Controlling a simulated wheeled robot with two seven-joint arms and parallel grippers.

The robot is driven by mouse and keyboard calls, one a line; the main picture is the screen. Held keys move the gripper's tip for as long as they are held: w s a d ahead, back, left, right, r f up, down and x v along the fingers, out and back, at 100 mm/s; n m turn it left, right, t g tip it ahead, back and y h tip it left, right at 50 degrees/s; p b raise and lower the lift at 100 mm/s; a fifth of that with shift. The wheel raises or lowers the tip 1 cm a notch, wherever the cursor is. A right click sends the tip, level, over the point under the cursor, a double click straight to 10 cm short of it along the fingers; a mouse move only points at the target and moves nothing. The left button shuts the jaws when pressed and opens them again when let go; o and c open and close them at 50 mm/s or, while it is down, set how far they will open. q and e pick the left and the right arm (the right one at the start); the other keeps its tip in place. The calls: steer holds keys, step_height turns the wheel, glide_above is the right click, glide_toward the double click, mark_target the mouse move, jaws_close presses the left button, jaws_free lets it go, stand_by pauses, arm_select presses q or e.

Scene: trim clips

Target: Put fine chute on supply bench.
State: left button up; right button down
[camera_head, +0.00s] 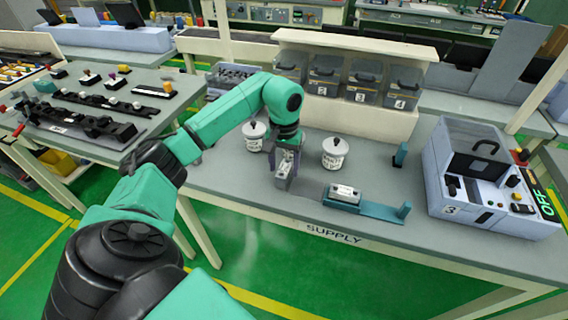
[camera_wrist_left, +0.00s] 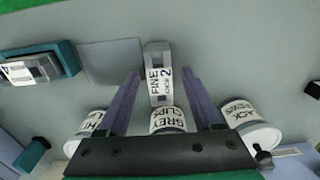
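The fine chute (camera_wrist_left: 158,75) is a small pale block marked "FINE" and "2" in the left wrist view. It also shows below my left arm's end in the head view (camera_head: 283,162). My left gripper (camera_wrist_left: 160,82) has its two fingers apart, one on each side of the chute, with a visible gap on both sides. The chute appears to be on the supply bench (camera_head: 235,180), though its base is partly hidden in the head view. My right gripper is in neither view.
White lidded pots (camera_head: 254,137) (camera_head: 335,153) stand close around the gripper. A teal holder (camera_head: 380,211) with a pale block (camera_head: 344,193) lies to the right. A machine marked "3" (camera_head: 480,180) stands at the bench's right; clear bins (camera_head: 325,77) line the back.

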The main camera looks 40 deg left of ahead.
mark_target(284, 168)
arm_select(q)
step_height(284, 168, up, 6)
steer(key=shift+w+f+b, duration=0.1)
steer(key=shift+f+b, duration=0.05)
steer(key=shift+b, duration=0.55)
step_height(284, 168, up, 6)
steer(key=p, duration=0.1)
steer(key=shift+r+p, duration=0.25)
steer(key=shift+p, duration=0.1)
